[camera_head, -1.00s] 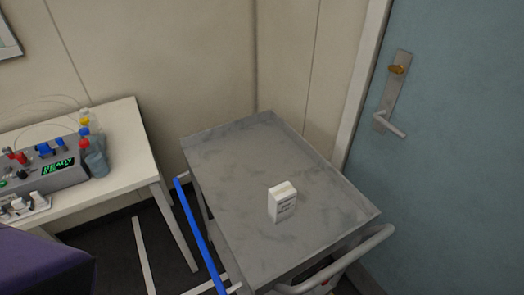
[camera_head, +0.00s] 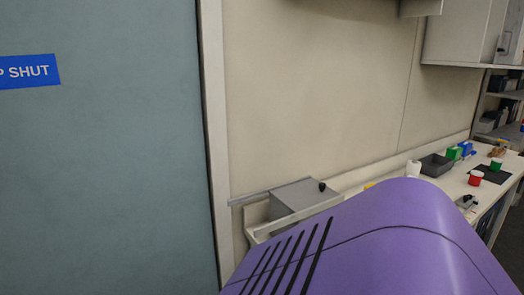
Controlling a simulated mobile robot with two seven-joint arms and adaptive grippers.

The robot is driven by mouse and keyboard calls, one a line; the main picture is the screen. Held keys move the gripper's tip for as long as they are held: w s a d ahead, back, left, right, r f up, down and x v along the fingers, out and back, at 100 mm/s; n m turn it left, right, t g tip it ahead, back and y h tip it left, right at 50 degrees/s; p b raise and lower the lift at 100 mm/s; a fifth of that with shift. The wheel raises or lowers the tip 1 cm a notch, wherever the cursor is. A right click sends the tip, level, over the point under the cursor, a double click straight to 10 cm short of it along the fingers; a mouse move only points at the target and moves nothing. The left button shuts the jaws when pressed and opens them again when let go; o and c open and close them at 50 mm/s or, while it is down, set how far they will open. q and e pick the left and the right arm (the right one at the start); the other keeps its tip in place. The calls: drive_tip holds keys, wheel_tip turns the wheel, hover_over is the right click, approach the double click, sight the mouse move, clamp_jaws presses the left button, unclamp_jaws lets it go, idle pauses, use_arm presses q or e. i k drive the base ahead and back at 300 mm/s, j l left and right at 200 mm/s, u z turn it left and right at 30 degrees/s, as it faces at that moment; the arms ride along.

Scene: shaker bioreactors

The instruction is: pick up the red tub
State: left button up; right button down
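A small red tub (camera_head: 475,178) stands on the bench at the far right of the head view, at the edge of a dark mat (camera_head: 490,174). A green tub (camera_head: 496,164) stands just behind it on the same mat. The red tub is small and distant, and nothing touches it that I can see. Neither of my grippers shows in the view. A large purple part of my own body covers the lower middle and right.
The bench (camera_head: 456,186) runs along the wall at right. It holds a grey tray (camera_head: 436,165), a white bottle (camera_head: 413,169), green and blue boxes (camera_head: 454,153) and a grey box-shaped device (camera_head: 304,197). A blue-grey door (camera_head: 100,170) fills the left. Cabinets (camera_head: 464,35) hang above.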

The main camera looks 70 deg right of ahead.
sight(476, 177)
drive_tip(key=k+z, duration=0.15)
drive_tip(key=z, duration=0.35)
drive_tip(key=k+l+z, duration=0.1)
drive_tip(key=z, duration=0.4)
drive_tip(key=k+z, duration=0.1)
drive_tip(key=z, duration=1.7)
drive_tip(key=i+l+z, duration=0.3)
drive_tip(key=l, duration=0.15)
drive_tip(key=i+l+z, duration=0.1)
drive_tip(key=l+z, duration=0.2)
drive_tip(key=l, duration=0.15)
drive_tip(key=i+l, duration=0.2)
drive_tip(key=l, duration=0.15)
drive_tip(key=i+l, duration=0.2)
drive_tip(key=l, duration=0.15)
